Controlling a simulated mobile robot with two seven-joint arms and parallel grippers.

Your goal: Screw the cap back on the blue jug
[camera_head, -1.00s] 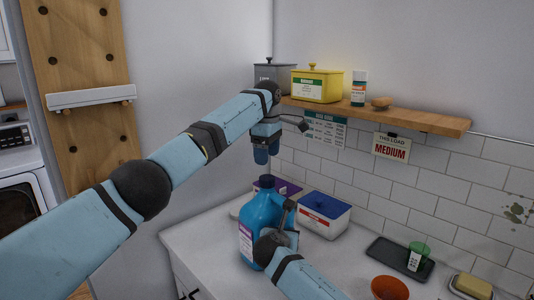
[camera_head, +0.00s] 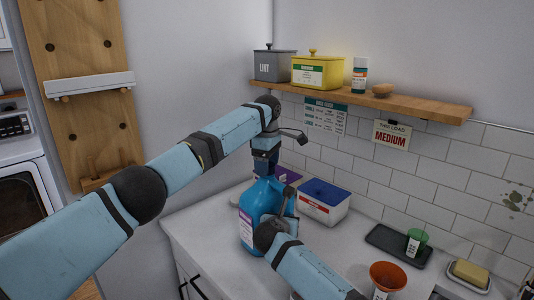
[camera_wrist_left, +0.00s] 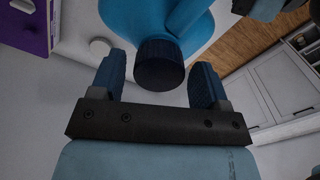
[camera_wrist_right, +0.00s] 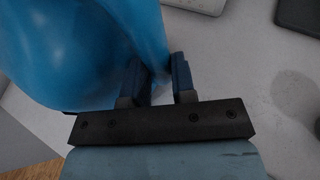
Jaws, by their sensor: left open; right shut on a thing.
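The blue jug (camera_head: 254,225) stands on the white counter. Its dark cap (camera_wrist_left: 160,66) sits over the jug's neck in the left wrist view; whether it is tight cannot be told. My left gripper (camera_head: 264,165) is over the jug's top, pointing down. It is open, with one finger on each side of the cap and a visible gap to it in the left wrist view (camera_wrist_left: 159,80). My right gripper (camera_wrist_right: 157,75) is shut on the jug at its handle side, beside its body.
An orange bowl (camera_head: 388,276), a dark tray (camera_head: 384,241) with a green-topped cup (camera_head: 416,242) and a soap dish (camera_head: 468,275) are at right. A wooden shelf (camera_head: 420,109) hangs above.

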